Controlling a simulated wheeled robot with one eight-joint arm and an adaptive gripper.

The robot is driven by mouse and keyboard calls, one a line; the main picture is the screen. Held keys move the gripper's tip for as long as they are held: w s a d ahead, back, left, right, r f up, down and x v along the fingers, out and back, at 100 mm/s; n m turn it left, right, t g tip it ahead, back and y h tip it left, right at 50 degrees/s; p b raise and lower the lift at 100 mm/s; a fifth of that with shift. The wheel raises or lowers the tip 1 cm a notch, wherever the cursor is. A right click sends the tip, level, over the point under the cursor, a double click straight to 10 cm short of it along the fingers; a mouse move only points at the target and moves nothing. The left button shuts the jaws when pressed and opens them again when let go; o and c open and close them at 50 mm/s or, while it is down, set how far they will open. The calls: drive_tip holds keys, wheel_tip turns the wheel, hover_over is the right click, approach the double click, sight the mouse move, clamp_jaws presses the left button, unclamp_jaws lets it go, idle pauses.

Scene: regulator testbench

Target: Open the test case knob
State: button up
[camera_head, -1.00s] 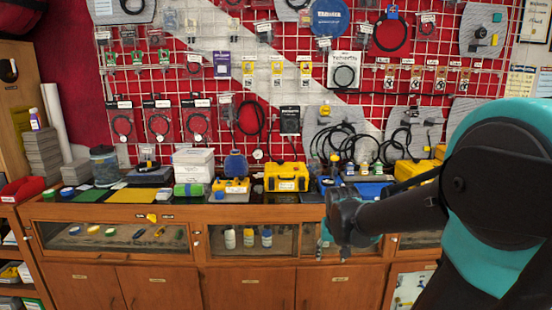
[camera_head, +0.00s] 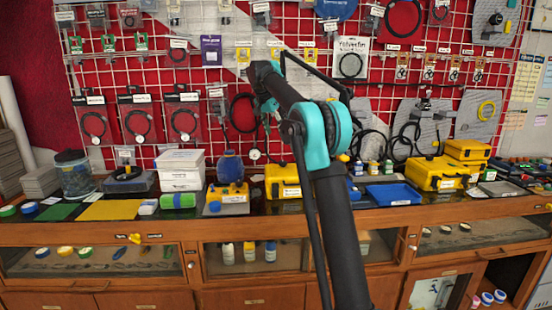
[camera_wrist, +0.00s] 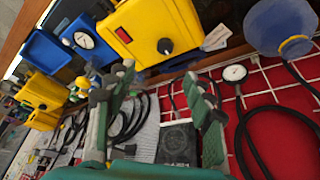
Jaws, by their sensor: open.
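The yellow test case (camera_head: 278,178) stands on the bench, partly hidden by my arm in the head view. In the wrist view the yellow case (camera_wrist: 152,24) is at the top, tilted in the picture, with a round black knob (camera_wrist: 165,46) and a red switch (camera_wrist: 124,37) on its face. My gripper (camera_wrist: 158,92) is open and empty, its two fingers well apart. The knob lies beyond the fingertips, toward the top of the wrist view, and nothing touches it. In the head view my gripper is hard to make out against the wall grid.
A blue round piece (camera_wrist: 280,25) and a pressure gauge (camera_wrist: 235,74) are beside the case in the wrist view. Black hoses hang on the red wall grid behind. A blue tray (camera_head: 394,194) and more yellow cases (camera_head: 436,174) stand to the right on the bench.

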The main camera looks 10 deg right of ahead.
drive_tip(key=w, duration=0.1)
approach(282, 162)
drive_tip(key=x, duration=0.8)
drive_tip(key=shift+w+d+f, duration=0.15)
drive_tip(key=shift+f, duration=0.2)
drive_tip(key=c, duration=1.2)
